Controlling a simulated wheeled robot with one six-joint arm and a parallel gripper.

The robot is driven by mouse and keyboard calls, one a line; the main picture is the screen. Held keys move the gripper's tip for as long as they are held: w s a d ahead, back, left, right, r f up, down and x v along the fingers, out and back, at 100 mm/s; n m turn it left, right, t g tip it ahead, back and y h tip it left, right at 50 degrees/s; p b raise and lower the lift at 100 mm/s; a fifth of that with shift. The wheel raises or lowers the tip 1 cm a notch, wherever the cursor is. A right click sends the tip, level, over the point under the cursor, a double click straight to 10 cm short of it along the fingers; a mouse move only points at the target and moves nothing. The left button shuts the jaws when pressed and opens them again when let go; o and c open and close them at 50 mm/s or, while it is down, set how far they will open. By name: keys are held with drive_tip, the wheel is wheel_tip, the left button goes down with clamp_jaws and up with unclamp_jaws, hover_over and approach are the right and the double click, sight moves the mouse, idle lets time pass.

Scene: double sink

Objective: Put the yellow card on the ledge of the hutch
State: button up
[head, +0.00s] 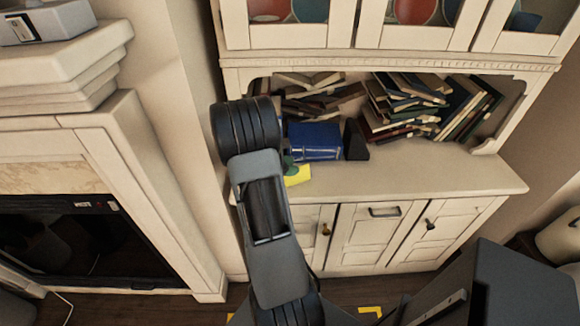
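A yellow card (298,176) shows in the head view just right of my arm, at the left end of the hutch's ledge (420,174). My arm covers part of it, so I cannot tell whether it rests on the ledge or is held above it. My gripper is hidden behind my arm links, and its fingers cannot be made out. The hutch is cream-coloured, with an open shelf space above the ledge and cupboard doors below.
A blue book or box (315,140) stands behind the card, beside a dark wedge-shaped thing (356,141). Leaning books (405,105) fill the shelf's back. The ledge's right front is clear. A fireplace (85,145) stands left. Yellow patches (370,312) show on the floor.

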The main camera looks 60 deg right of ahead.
drive_tip(key=v, duration=1.2)
drive_tip(key=shift+b, duration=0.3)
drive_tip(key=shift+d, duration=0.1)
